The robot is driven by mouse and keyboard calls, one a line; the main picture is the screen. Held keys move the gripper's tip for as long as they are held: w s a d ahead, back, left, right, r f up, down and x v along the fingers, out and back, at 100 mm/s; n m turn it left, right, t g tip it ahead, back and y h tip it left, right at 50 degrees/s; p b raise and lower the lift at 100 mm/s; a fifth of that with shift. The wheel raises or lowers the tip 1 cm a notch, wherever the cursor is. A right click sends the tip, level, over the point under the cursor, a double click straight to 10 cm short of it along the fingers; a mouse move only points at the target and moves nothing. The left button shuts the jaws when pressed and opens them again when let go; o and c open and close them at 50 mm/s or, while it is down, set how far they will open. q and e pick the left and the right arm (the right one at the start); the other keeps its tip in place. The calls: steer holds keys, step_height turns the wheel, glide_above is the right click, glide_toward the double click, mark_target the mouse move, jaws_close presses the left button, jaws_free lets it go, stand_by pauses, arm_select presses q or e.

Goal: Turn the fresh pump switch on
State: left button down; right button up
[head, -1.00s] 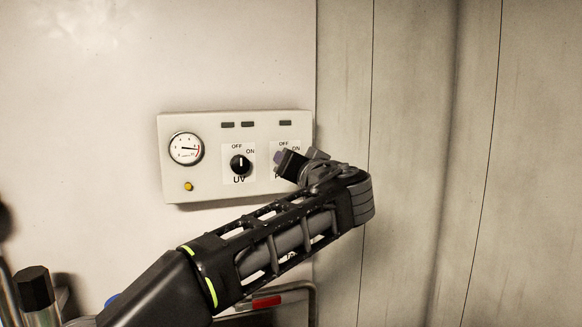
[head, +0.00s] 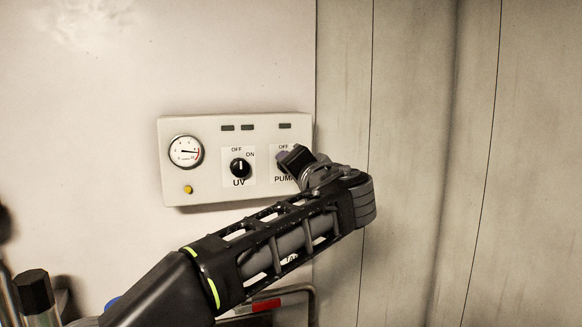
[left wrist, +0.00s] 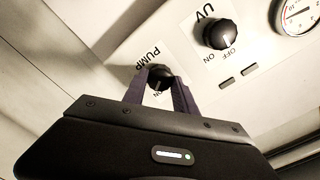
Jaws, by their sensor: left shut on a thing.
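The control panel (head: 215,200) is a pale box on the wall. Its pump switch (left wrist: 160,75) is a black knob beside the PUMP label, seen between my fingers in the left wrist view; in the head view my gripper hides it. My left gripper (head: 290,157) is at the panel's right end, and its two purple-grey fingers (left wrist: 159,88) are shut on the pump knob. The knob's pointer is hard to make out. My right gripper is not in view.
A round gauge (head: 186,151), a yellow button (head: 188,189) and dark indicator windows (head: 236,127) share the panel. Bare wall lies to the right.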

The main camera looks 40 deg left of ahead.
arm_select(q)
steer(key=c, duration=1)
jaws_free()
steer(key=shift+o, duration=0.2)
steer(key=b+v, duration=0.2)
steer(key=v, duration=0.5)
steer(key=shift+s+d, duration=0.2)
steer(key=shift+d, duration=0.2)
